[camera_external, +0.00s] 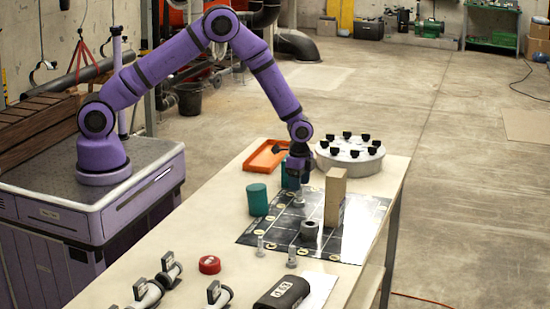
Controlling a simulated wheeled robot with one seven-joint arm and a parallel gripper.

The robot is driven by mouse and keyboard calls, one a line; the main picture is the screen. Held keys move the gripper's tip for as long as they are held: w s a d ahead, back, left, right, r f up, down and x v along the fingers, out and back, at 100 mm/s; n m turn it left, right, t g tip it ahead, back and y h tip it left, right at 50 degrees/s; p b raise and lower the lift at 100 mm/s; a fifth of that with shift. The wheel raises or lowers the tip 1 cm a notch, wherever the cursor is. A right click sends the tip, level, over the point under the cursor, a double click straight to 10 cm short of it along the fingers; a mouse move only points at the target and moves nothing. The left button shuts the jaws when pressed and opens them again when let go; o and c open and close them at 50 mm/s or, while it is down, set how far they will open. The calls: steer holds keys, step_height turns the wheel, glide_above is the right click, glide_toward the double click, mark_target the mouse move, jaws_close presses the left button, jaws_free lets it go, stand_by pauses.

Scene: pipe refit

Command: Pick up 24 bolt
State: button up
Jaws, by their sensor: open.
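Several small grey bolts stand on the dark marked mat (357,239) on the table. One bolt (299,198) is right under my gripper (300,183). Two more bolts stand at the mat's front left, a left one (260,246) and a right one (291,258). I cannot read a number on any bolt, so I cannot tell which is the 24 bolt. My gripper points down and is open. Its fingers are small and dark in this view, and I cannot tell whether the bolt is between them.
A tan block (334,197) stands close right of my gripper. Teal cylinders stand left (257,200) and behind it. A grey nut (309,229) lies in front. Behind are an orange tray (266,158) and a round white flange (349,160). A red cap (209,265) and black roll (282,292) lie in front.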

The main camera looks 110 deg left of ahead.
mark_target(300, 201)
step_height(300, 201, down, 5)
steer(key=shift+w+a+f, duration=0.1)
steer(key=shift+w+a, duration=0.05)
steer(key=shift+c, duration=0.4)
jaws_close()
